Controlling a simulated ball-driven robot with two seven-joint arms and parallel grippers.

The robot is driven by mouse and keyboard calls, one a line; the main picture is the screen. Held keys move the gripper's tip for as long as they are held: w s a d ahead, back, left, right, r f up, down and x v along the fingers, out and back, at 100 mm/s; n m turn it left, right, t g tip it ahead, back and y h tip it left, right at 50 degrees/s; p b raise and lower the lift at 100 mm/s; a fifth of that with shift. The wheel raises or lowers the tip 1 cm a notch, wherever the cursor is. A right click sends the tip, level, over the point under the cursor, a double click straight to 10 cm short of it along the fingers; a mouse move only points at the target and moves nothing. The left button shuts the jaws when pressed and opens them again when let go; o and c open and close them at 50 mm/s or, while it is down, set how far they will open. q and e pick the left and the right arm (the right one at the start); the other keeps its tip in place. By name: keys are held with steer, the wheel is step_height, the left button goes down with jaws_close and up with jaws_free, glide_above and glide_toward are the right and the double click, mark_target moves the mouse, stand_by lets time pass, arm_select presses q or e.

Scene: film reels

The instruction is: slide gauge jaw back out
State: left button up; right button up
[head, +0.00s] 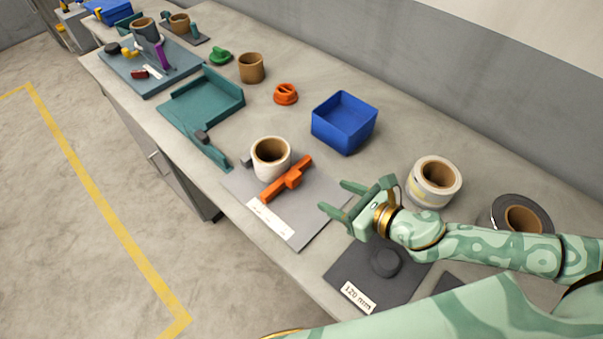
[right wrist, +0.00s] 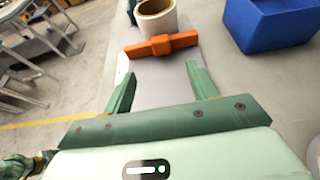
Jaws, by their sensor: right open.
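The orange gauge jaw (head: 288,179) is a bar with a raised block in its middle, lying across the grey gauge plate (head: 318,216). A white roll with a brown core (head: 271,160) stands on the plate close beside the jaw; I cannot tell whether they touch. A small grey block shows behind the roll. My right gripper (head: 334,195) is open and empty over the plate's right end, apart from the jaw. In the right wrist view the jaw (right wrist: 162,46) lies beyond the fingertips, with the roll (right wrist: 156,20) behind it. My left gripper is not in view.
A blue bin (head: 343,124) stands behind the gauge. White (head: 434,186) and dark (head: 506,215) rolls stand near my right arm. A dark plate labelled 120 mm (head: 340,272) lies in front. A teal tray (head: 208,98) is at left.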

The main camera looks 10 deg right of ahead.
mark_target(297, 179)
steer(key=b+x, duration=0.1)
steer(key=x, duration=1)
steer(key=shift+w+a+f+b, duration=0.1)
steer(key=shift+w+f+b, duration=0.15)
steer(key=shift+w+b, duration=0.1)
steer(key=shift+w+a+f, duration=0.2)
steer(key=shift+w+a, duration=0.1)
steer(key=shift+w, duration=0.15)
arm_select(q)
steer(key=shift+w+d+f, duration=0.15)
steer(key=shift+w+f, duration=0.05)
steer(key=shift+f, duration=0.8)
